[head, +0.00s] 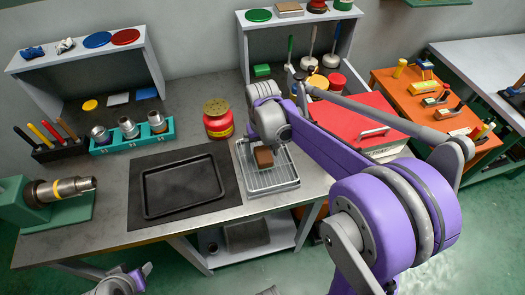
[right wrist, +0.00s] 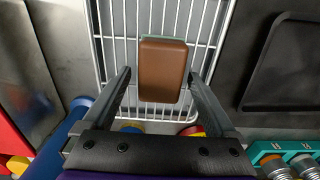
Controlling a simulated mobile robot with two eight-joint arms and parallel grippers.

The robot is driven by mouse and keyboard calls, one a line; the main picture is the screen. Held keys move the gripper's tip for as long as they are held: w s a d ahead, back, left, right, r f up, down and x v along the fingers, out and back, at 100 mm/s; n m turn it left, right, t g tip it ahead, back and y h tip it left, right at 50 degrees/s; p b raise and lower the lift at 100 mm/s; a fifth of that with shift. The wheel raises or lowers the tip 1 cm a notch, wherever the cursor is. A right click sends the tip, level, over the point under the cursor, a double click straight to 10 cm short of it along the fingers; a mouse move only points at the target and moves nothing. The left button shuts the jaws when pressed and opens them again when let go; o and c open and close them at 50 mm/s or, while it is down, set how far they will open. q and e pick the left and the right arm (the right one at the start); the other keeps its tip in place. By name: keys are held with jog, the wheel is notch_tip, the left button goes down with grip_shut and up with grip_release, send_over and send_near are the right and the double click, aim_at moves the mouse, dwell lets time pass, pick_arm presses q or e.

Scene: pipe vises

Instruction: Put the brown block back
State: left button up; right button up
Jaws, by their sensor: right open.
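The brown block (head: 264,157) shows at the wire rack (head: 283,181), below my right gripper. In the right wrist view the brown block (right wrist: 162,75) lies between the two spread fingers of my right gripper (right wrist: 158,78), with a gap on each side. A grey-green edge shows behind the block's far end. The wire rack (right wrist: 112,62) spreads behind the block. I cannot tell whether the block rests directly on the bars. In the head view part of my left arm (head: 124,281) shows at the bottom left; its fingers are not clear.
A black tray (head: 136,190) lies left of the rack. A red and yellow jar (head: 218,124) stands behind, between them. A red toolbox (head: 350,122) stands to the right. A teal holder (head: 130,142) and a green vise (head: 70,212) are at the left.

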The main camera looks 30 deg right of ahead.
aim_at(263, 151)
notch_tip(263, 151, up, 12)
jog(key=s+a+f+n+t, duration=0.1)
jog(key=s+a+f+t, duration=0.1)
jog(key=s+f, duration=0.3)
jog(key=s+a+f+n+t, duration=0.1)
jog(key=s+a+f+t, duration=0.2)
jog(key=s, duration=0.8)
notch_tip(263, 151, down, 2)
jog(key=shift+s+a+f+n, duration=0.25)
jog(key=shift+a+n, duration=0.05)
jog(key=shift+a, duration=0.75)
